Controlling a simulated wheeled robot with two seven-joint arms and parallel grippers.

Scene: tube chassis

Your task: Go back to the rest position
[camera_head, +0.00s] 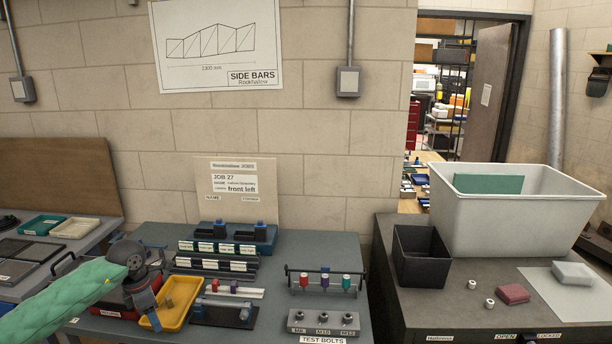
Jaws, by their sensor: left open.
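My left gripper (150,314) reaches in from the lower left on an arm with a green sleeve. Its dark fingers point down beside the left side of a yellow tray (188,312) on the grey bench. They are open, and I see nothing held in them. A small tan piece shows in the tray near the fingers. The fingers cover part of the tray's left side, and a red item under the gripper is mostly hidden. My right gripper does not show.
Racks with labels (216,247), a dark fixture (225,312), a stand with coloured bolts (325,280) and a test bolts block (323,322) fill the bench. At right, a cabinet holds a black bin (421,262) and a large white bin (505,235).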

